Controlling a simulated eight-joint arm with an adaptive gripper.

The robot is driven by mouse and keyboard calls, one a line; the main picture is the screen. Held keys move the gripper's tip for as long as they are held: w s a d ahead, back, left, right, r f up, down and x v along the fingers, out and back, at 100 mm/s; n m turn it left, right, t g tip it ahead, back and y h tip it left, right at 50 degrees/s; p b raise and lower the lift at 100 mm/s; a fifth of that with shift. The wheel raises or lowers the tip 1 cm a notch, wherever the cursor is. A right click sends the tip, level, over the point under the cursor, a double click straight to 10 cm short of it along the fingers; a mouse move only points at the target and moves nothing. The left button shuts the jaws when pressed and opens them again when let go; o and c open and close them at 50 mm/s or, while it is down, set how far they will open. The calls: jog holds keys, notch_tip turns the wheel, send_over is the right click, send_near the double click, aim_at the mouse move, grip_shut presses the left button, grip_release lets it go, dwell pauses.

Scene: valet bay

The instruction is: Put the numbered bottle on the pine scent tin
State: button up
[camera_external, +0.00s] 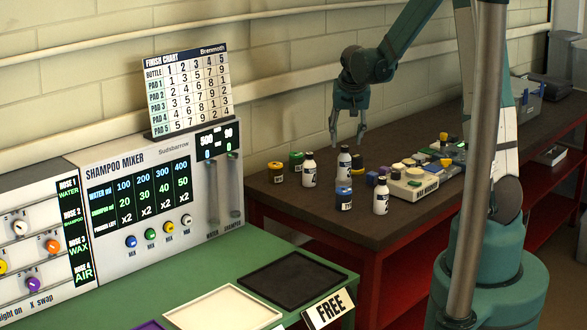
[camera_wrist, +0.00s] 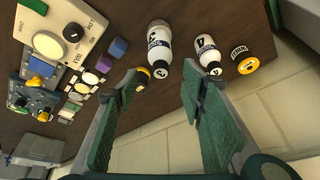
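Several white bottles with black caps stand on the dark bench: one at the left (camera_external: 309,171), one behind (camera_external: 344,165) and one at the front (camera_external: 381,198). In the wrist view, a larger bottle (camera_wrist: 157,45) and a smaller bottle (camera_wrist: 206,51) have dark markings; a digit like 4 shows on the smaller one. A small green tin (camera_external: 296,161) stands behind the left bottle; its label is unreadable, so I cannot tell whether it is pine scent. My gripper (camera_external: 347,139) is open and empty above the bottles, fingers pointing down; its spread fingers also show in the wrist view (camera_wrist: 160,82).
A cream device (camera_external: 410,185) sits to the right. A shampoo mixer (camera_external: 150,200) and black tray (camera_external: 292,281) are at the left and front.

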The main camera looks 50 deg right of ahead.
jog(key=shift+s+a+r, duration=0.1)
jog(key=shift+a+r, duration=0.05)
jog(key=shift+r, duration=0.25)
dwell(0.5)
jog(key=s+a+r+n+t+y, duration=0.1)
jog(key=s+a+r+n, duration=0.1)
jog(key=s+a+r, duration=0.5)
jog(key=s+a+r+n+t, duration=0.15)
jog(key=s+a, duration=0.25)
jog(key=a, duration=0.4)
jog(key=s+a+r+n+y, duration=0.1)
jog(key=s+a+r+n, duration=0.2)
jog(key=s+a+r, duration=0.4)
jog(key=s+a+f+n+t+y, duration=0.1)
jog(key=s+a+n, duration=0.1)
jog(key=s+a, duration=0.5)
jog(key=shift+s+a+f+n, duration=0.25)
jog(key=shift+s+n, duration=0.1)
jog(key=shift+s, duration=0.3)
